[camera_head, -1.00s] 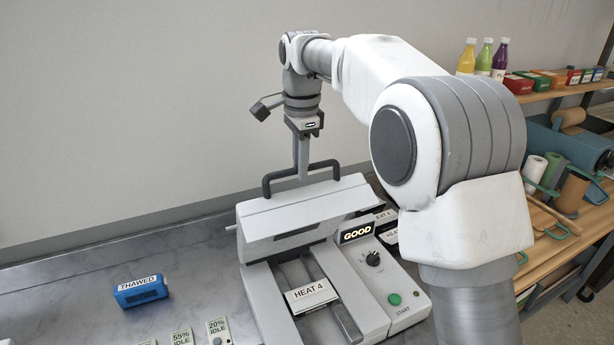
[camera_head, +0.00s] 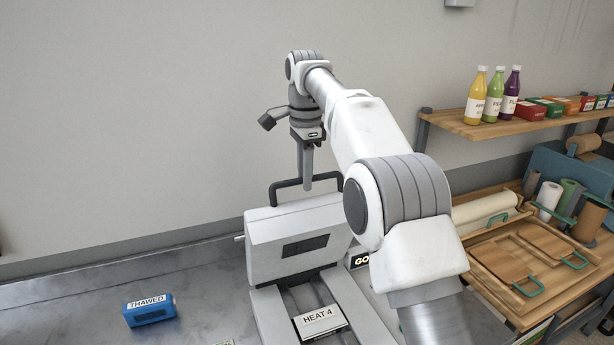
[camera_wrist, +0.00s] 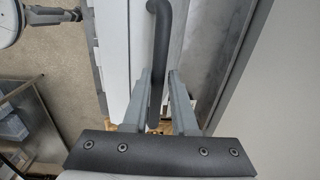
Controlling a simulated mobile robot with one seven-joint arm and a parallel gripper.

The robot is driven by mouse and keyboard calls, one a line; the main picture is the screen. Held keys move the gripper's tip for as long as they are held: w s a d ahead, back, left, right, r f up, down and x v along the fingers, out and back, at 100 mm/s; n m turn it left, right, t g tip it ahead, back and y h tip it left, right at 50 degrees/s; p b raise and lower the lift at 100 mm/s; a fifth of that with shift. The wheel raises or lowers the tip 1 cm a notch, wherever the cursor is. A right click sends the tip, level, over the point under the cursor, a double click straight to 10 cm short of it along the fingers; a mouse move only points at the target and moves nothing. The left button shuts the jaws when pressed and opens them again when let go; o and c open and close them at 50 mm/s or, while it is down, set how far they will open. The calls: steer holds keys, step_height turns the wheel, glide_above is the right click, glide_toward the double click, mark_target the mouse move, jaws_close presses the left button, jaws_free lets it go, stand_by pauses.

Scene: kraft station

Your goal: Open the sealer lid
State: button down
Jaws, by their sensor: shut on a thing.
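The sealer (camera_head: 345,300) stands on the grey counter. Its pale lid (camera_head: 300,240) is tilted up steeply, with its front face and dark window showing. The dark bar handle (camera_head: 275,192) is at the lid's top edge. My gripper (camera_head: 306,184) points down at the handle and is shut on it. In the wrist view the handle (camera_wrist: 160,25) runs between the two fingers of my gripper (camera_wrist: 160,75). A pack labelled HEAT 4 (camera_head: 320,322) lies on the sealer's bed below the lid. My arm hides most of the control panel.
A blue THAWED block (camera_head: 149,311) sits on the counter (camera_head: 90,292) at left, with bare counter around it. A wall stands close behind the sealer. A wooden shelf (camera_head: 470,125) with bottles and boxes is at right, above rolls and boards.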

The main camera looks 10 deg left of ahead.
steer(key=shift+w+a+r, duration=0.35)
steer(key=shift+a+r, duration=0.05)
steer(key=c, duration=0.9)
jaws_free()
steer(key=shift+w+a+f, duration=0.1)
steer(key=shift+o, duration=0.5)
steer(key=shift+w+a+f, duration=0.15)
steer(key=shift+w, duration=0.1)
steer(key=shift+s, duration=0.1)
steer(key=shift+s+d+f, duration=0.1)
steer(key=shift+d, duration=0.15)
